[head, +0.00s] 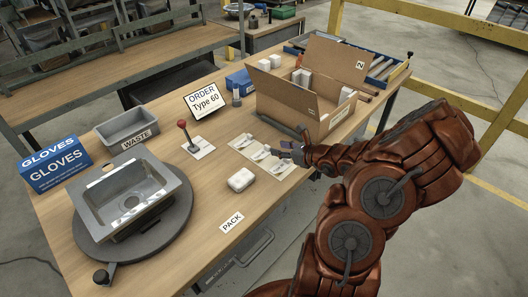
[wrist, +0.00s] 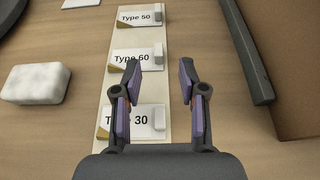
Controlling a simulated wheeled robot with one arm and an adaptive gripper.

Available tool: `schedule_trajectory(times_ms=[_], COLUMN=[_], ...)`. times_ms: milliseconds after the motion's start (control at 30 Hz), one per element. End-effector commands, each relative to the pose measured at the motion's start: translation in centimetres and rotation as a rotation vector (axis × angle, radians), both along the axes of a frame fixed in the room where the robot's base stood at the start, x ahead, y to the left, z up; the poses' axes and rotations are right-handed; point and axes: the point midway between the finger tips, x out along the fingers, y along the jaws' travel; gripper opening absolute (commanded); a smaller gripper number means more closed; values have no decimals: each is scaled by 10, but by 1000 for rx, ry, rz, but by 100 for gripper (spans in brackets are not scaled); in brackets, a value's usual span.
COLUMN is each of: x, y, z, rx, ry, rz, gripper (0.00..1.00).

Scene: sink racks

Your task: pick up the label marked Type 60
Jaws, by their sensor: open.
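The Type 60 label (wrist: 128,59) is a white card with a grey block at its right end. It lies in the middle of a pale backing strip (wrist: 181,50), between the Type 50 label (wrist: 137,17) and the Type 30 label (wrist: 122,120). My gripper (wrist: 160,72) is open and empty above the strip. In the head view the strip (head: 240,145) lies left of my gripper (head: 285,148), with print too small to read.
A white block (head: 241,180) lies left of the strip. An open cardboard box (head: 290,98) stands behind my gripper. The order sign (head: 206,100) reads Type 60. A red-knobbed lever (head: 185,133), waste bin (head: 126,125) and sink (head: 130,192) on a round turntable are farther left.

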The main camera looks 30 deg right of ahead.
Motion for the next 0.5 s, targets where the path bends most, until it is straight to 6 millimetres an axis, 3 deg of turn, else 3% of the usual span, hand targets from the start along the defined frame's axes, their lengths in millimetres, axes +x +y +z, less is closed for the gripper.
schedule_trajectory(times_ms=[500], x=[42], y=[12], z=[-22], rx=[-2], ry=[2], rz=[2], gripper=[42])
